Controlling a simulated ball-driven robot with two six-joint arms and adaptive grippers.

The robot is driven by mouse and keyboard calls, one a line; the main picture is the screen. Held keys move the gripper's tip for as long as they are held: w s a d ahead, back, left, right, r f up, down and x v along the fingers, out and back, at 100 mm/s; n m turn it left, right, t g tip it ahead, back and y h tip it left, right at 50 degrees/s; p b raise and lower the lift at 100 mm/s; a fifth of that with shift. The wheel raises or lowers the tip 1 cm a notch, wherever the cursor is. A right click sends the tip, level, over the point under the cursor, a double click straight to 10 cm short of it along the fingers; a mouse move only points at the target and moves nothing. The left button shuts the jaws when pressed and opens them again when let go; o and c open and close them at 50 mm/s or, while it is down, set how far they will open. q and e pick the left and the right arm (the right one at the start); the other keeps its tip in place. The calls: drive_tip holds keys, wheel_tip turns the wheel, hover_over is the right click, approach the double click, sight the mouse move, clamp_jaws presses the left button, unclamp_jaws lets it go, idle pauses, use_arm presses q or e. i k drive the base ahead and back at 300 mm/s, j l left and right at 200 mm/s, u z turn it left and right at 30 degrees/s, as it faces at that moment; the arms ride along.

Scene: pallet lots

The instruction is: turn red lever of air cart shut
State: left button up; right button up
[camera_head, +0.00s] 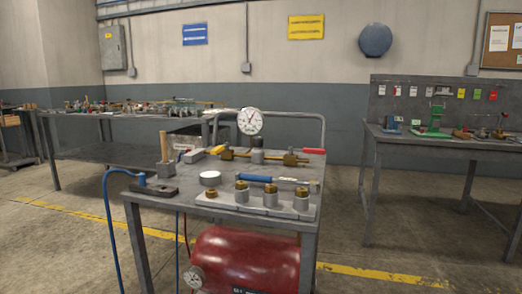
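The air cart (140,182) stands in the middle of the view, a dark metal table with a rail at its back. A brass pipe (272,155) runs across the rear of its top, with a round white gauge (249,121) above it. The small red lever (313,151) is at the right end of the pipe and looks roughly in line with it; its exact angle is hard to tell. A yellow lever (216,150) is at the left end. Neither of my grippers is in view, and nothing touches the red lever.
On the cart top are a grey block with brass-topped fittings (262,208), a blue-handled tool (254,178), a white round tin (210,178) and a wooden handle (164,147). A red tank (247,262) hangs below. A blue hose (108,220) loops down at left. A workbench (430,147) stands at right.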

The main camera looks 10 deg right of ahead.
sight(306, 150)
drive_tip(key=i+l+u, duration=0.15)
drive_tip(key=u, duration=0.2)
drive_tip(key=i+l+u, duration=0.1)
drive_tip(key=l+u, duration=0.25)
drive_tip(key=i+l+u, duration=0.1)
drive_tip(key=l+u, duration=0.3)
drive_tip(key=j, duration=0.1)
